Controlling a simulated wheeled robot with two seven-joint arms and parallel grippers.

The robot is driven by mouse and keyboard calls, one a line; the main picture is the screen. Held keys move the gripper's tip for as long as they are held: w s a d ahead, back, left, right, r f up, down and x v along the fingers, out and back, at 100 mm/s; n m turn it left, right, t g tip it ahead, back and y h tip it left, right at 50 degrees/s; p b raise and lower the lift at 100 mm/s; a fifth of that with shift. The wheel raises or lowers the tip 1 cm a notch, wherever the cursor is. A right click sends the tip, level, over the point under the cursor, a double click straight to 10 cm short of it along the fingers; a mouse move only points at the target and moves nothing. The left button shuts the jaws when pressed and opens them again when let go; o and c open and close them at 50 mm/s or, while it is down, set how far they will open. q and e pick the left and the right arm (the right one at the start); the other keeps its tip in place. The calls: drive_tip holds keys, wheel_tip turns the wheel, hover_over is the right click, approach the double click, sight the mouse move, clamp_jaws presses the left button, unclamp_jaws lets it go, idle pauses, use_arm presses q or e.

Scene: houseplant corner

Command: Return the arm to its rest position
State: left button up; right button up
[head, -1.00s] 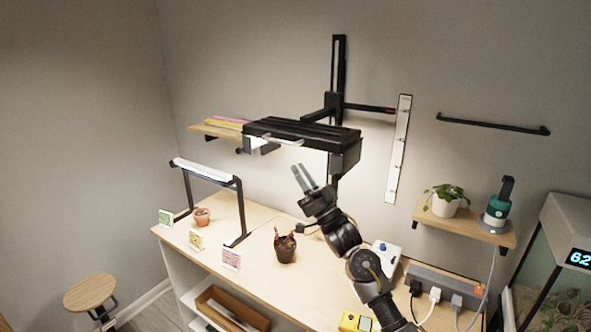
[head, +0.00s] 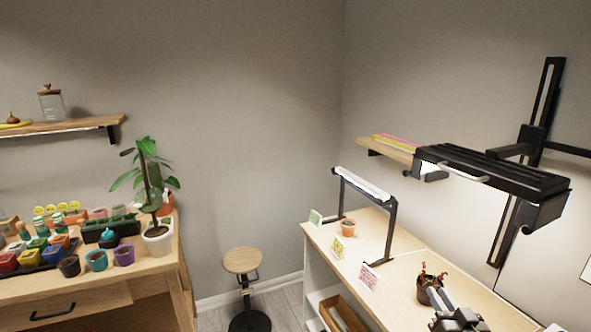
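My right gripper (head: 439,298) shows at the bottom right of the head view, its grey fingers pointing up and away over the wooden bench. Its two fingers look apart with nothing between them. It appears just in front of a dark pot with a reddish plant (head: 428,287), overlapping it in the picture; I cannot tell whether they touch. Most of the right arm is below the picture edge. My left gripper is not in view.
A black lamp unit (head: 490,172) hangs from a wall rail above the bench (head: 405,262). A small light stand (head: 390,225), a terracotta pot (head: 348,228) and cards stand on it. A stool (head: 242,261) stands in the corner. A left table (head: 150,268) holds several pots.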

drive_tip(key=s+a+f+n+g, duration=0.1)
drive_tip(key=s+a+f+g, duration=0.25)
drive_tip(key=s+f, duration=0.35)
drive_tip(key=s+a+f+n+g, duration=0.1)
drive_tip(key=s+a+f+g, duration=0.1)
drive_tip(key=s+f+g, duration=0.35)
drive_tip(key=s+a+f+n+g, duration=0.1)
drive_tip(key=s+a+f+g, duration=0.15)
drive_tip(key=s, duration=0.45)
drive_tip(key=s+a+f+g, duration=0.1)
drive_tip(key=s+f+g, duration=0.15)
drive_tip(key=s, duration=0.45)
drive_tip(key=s+a+f+n+g, duration=0.1)
drive_tip(key=s+a+f, duration=0.15)
drive_tip(key=s, duration=0.45)
wheel_tip(320, 180, down, 26)
drive_tip(key=f+g, duration=0.1)
drive_tip(key=s+d+f, duration=0.2)
drive_tip(key=s+f, duration=0.5)
drive_tip(key=s, duration=0.1)
drive_tip(key=s+d+f+g, duration=0.1)
drive_tip(key=s+d+f, duration=0.1)
drive_tip(key=s+f, duration=0.6)
drive_tip(key=shift+s+f+g, duration=0.2)
drive_tip(key=shift+s+g, duration=0.1)
drive_tip(key=shift+s, duration=0.25)
